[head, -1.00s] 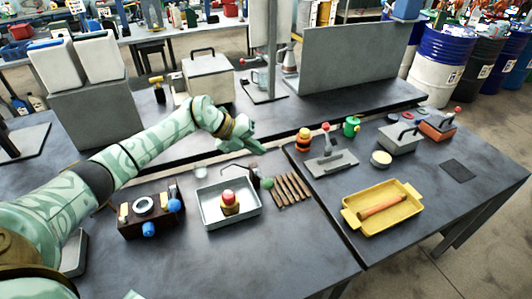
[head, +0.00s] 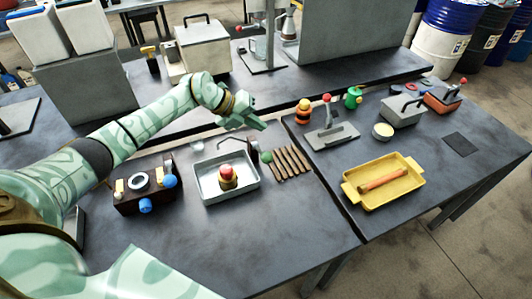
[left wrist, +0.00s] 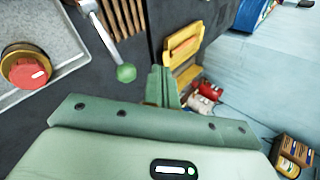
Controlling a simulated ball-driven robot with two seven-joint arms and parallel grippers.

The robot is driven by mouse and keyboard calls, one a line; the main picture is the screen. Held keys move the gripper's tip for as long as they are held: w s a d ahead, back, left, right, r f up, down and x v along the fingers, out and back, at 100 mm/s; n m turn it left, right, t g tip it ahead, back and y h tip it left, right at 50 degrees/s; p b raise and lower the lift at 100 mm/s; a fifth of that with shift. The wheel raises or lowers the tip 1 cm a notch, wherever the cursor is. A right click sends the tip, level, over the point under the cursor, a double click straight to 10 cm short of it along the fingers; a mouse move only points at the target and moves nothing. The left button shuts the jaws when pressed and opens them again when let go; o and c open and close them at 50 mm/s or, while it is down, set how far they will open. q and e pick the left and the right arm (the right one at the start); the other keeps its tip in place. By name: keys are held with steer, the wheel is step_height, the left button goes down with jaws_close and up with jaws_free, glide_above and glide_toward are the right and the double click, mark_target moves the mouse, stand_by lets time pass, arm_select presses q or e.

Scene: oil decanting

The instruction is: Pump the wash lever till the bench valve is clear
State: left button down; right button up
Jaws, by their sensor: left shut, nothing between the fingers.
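The bench valve (head: 227,181), brass-coloured with a red top, stands in a pale metal tray (head: 207,200); it also shows in the left wrist view (left wrist: 26,68). A lever with a green knob (head: 266,156) is at the tray's right side; in the left wrist view its metal rod ends in the green knob (left wrist: 126,73). I take it for the wash lever. My left gripper (head: 260,125) is shut and empty, above and beyond the knob in the head view. In the left wrist view its fingers (left wrist: 163,75) are right of the knob, apart from it. My right gripper is not in view.
Several brown sticks (head: 291,162) lie right of the lever. A dark block with blue knobs (head: 146,191) stands left of the tray. On the right bench are a yellow tray (head: 405,190) and a red-knobbed lever on a grey plate (head: 332,136). The front bench area is clear.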

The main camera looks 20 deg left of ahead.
mark_target(262, 152)
arm_select(q)
steer(key=f, duration=0.1)
steer(key=s+d+f, duration=0.1)
steer(key=f, duration=0.2)
steer(key=shift+s+d+f+b, duration=0.25)
steer(key=shift+d+f+b, duration=0.05)
steer(key=shift+d+b, duration=0.1)
steer(key=shift+a, duration=0.1)
stand_by(0.3)
stand_by(1.0)
steer(key=shift+f, duration=0.2)
steer(key=shift+s+f, duration=0.1)
steer(key=shift+f, duration=0.05)
